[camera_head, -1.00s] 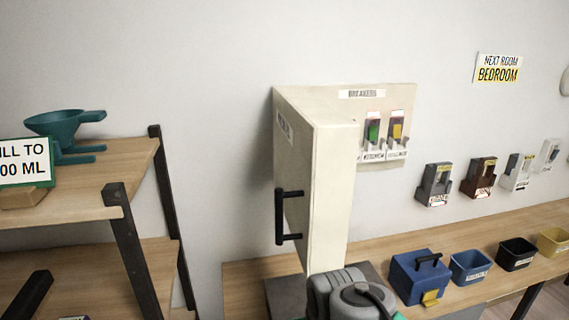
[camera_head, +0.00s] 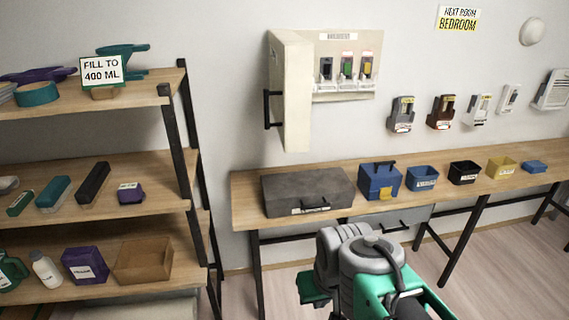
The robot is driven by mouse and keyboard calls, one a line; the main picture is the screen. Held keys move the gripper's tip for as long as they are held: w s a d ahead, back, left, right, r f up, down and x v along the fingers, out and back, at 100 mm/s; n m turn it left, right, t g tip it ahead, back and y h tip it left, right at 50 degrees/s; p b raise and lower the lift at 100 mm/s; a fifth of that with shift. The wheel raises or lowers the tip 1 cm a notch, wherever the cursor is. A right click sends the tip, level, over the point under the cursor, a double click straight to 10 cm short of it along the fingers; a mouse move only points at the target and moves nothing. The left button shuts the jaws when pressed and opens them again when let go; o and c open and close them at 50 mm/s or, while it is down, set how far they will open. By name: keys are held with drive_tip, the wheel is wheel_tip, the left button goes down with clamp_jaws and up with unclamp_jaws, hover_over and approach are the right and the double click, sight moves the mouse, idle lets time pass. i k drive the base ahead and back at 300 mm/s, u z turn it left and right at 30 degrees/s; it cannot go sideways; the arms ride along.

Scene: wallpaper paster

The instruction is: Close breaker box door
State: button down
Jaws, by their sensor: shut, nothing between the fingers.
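The breaker box (camera_head: 358,48) is fixed to the wall, with a label along its top and several switches inside, one with a green part and one with a yellow part. Its cream door (camera_head: 296,110) stands open on the left side and sticks out from the wall toward me. A black bar handle (camera_head: 267,110) is on the door's left-facing outer side. My grey arm links show at the bottom, low and apart from the door. I cannot make out my gripper's fingers in the head view.
A wooden table (camera_head: 245,200) runs along the wall below, carrying a dark grey case (camera_head: 310,190), a blue toolbox (camera_head: 380,181) and several small bins. A shelf unit (camera_head: 175,205) with bottles and boxes stands at the left. Several devices hang on the wall right of the box.

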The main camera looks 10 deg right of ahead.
sight(290, 56)
drive_tip(key=u, duration=0.6)
drive_tip(key=i, duration=0.45)
drive_tip(key=u, duration=0.35)
